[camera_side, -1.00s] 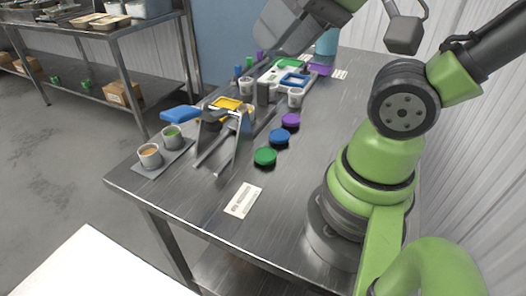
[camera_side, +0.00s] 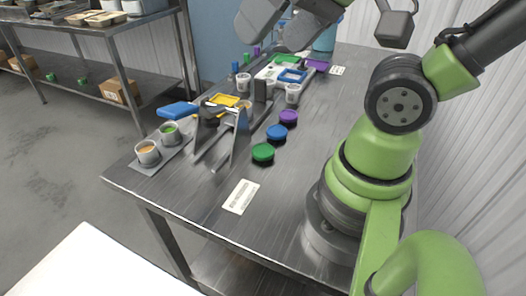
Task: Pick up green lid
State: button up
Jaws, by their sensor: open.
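My gripper (camera_side: 268,42) shows at the top of the side view, cut off by the upper edge. It is open and empty, above the far part of the table and well apart from the green lid. No part of the lid is hidden.
Two filled cups (camera_side: 148,152) sit at the left edge. A white label (camera_side: 241,196) lies in front of the green lid. The table right of the lids is clear.

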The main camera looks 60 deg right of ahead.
jog(key=w+d+f+n+g+h, duration=0.1)
jog(key=w+d+f+n+g, duration=0.1)
jog(key=w+d+f, duration=0.25)
jog(key=n+g, duration=0.5)
send_over(265, 150)
jog(key=shift+h, duration=0.4)
notch_tip(265, 150, down, 20)
jog(key=shift+f, duration=3.25)
jog(key=c, duration=1)
